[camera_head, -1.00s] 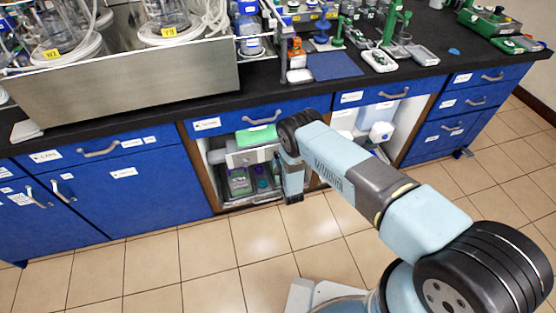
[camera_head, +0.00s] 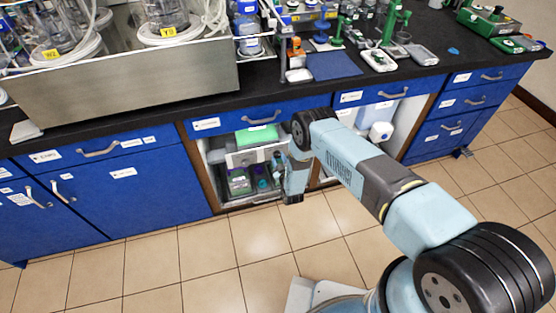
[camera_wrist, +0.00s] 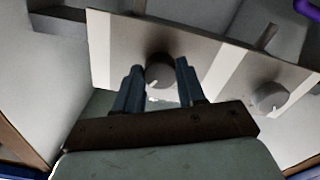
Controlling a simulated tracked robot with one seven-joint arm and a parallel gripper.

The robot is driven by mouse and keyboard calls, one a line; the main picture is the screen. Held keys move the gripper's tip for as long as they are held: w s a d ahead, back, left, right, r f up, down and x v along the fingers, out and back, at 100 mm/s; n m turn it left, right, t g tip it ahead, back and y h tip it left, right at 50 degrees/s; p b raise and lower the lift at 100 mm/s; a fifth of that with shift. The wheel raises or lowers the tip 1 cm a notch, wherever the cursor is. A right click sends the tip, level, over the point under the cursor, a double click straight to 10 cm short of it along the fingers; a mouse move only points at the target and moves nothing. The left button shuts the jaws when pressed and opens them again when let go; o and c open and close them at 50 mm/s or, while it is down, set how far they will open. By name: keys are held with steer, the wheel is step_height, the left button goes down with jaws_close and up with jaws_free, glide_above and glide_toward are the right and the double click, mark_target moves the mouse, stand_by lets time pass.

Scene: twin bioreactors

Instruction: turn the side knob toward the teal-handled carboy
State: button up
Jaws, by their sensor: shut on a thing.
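A second similar knob (camera_wrist: 269,97) is to the right on the same panel, apart from the fingers. In the head view, the panel (camera_head: 240,159) is inside the open cabinet bay, partly hidden by my arm. A small teal item (camera_head: 262,184) shows low in the bay; I cannot tell whether it is a carboy handle.
A green object (camera_head: 257,135) sits at the top of the bay, below a blue drawer (camera_head: 255,118). A purple tube-like part (camera_wrist: 306,9) is at the wrist view's upper right corner. A white container (camera_head: 380,131) is in the neighbouring bay.

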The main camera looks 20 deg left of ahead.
steer(key=shift+s+f+m, duration=0.15)
steer(key=shift+m, duration=0.45)
steer(key=shift+s+f+m, duration=0.15)
steer(key=shift+m, duration=0.45)
steer(key=shift+a, duration=0.15)
steer(key=o, duration=1)
steer(key=shift+w+r, duration=0.15)
steer(key=shift+o, duration=0.3)
steer(key=v, duration=1.3)
steer(key=shift+s+d, duration=0.25)
steer(key=shift+d, duration=0.05)
